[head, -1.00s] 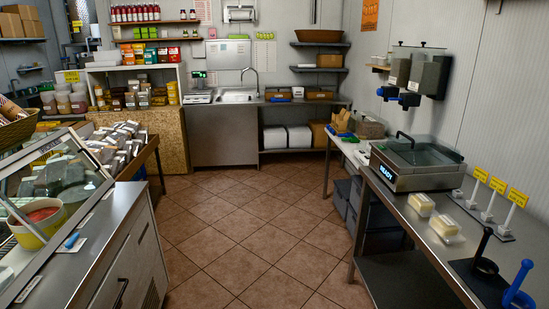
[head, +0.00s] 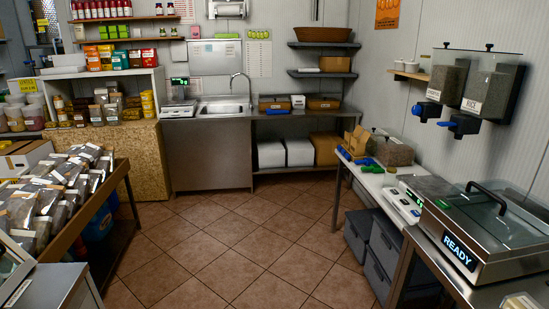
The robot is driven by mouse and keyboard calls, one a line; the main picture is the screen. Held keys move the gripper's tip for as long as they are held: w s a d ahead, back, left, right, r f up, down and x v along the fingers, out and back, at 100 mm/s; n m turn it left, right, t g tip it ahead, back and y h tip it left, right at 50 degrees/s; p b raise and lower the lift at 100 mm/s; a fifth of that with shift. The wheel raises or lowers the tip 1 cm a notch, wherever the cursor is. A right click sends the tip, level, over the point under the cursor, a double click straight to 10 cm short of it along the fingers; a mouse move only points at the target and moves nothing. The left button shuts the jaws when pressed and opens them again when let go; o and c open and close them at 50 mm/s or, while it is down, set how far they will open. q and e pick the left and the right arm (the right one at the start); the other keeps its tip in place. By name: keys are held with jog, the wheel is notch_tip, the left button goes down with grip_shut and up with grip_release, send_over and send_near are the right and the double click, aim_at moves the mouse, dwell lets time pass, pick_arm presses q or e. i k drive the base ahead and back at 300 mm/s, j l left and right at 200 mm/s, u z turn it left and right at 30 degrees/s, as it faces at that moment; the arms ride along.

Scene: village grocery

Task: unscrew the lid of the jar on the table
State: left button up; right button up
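I cannot make out the task's jar with certainty. A white table (head: 376,181) stands at the right, beyond the steel counter, with a brown paper bag, small green and blue items and a grey block-like container (head: 394,152) on it. Several lidded tubs (head: 22,113) stand on the shelf at the far left, and small jars (head: 112,110) stand on the wooden unit at the left. Neither of my grippers shows in the head view.
A steel machine marked READY (head: 487,232) sits on the right counter. Dark crates (head: 380,262) stand under the white table. A rack of bagged goods (head: 60,195) is at the left. The tiled floor (head: 225,245) between is clear.

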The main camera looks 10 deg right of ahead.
aim_at(389, 180)
jog(key=i+z, duration=0.2)
jog(key=i, duration=0.25)
jog(key=i+j+z, duration=0.2)
jog(key=i, duration=0.25)
jog(key=i+j+z, duration=0.15)
jog(key=i, duration=0.3)
jog(key=i+j+z, duration=0.2)
jog(key=i, duration=0.25)
jog(key=j, duration=0.1)
